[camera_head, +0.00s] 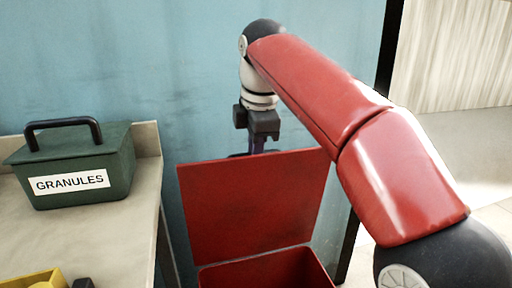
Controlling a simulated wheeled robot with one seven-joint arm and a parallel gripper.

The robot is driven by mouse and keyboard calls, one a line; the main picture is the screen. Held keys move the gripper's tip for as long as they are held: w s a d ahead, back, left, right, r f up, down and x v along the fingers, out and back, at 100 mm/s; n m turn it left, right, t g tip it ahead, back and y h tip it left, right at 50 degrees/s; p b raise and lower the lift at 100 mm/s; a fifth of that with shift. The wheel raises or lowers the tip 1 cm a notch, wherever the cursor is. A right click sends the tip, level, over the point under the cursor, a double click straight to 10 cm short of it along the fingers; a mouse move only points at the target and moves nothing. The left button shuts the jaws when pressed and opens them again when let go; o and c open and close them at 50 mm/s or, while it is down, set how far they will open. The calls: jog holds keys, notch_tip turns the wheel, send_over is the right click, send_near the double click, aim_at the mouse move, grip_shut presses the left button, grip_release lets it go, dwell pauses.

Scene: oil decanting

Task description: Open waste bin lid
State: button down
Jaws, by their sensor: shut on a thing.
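The red waste bin (268,270) stands low beside the bench, with only its upper part in view. Its red lid (250,205) stands raised, nearly upright, above the bin's back edge, and the bin's mouth is uncovered. My gripper (256,147) points down at the lid's top edge and is shut on the lid. The fingertips are partly hidden behind the lid's top edge, so the exact spot of the hold cannot be seen. A small dark part shows at the edge beside the fingers.
A green box labelled GRANULES (75,170) with a black handle stands on the bench (140,220) at the left. A yellow container (35,279) is cut off at the bottom left. A blue wall panel (120,65) rises close behind the lid.

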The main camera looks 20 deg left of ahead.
jog(key=c, duration=1.5)
grip_release()
jog(key=shift+w+a+f, duration=0.1)
jog(key=shift+f, duration=0.25)
jog(key=shift+o, duration=0.3)
jog(key=shift+r, duration=0.1)
jog(key=shift+r, duration=0.2)
jog(key=v, duration=0.7)
jog(key=shift+r, duration=0.2)
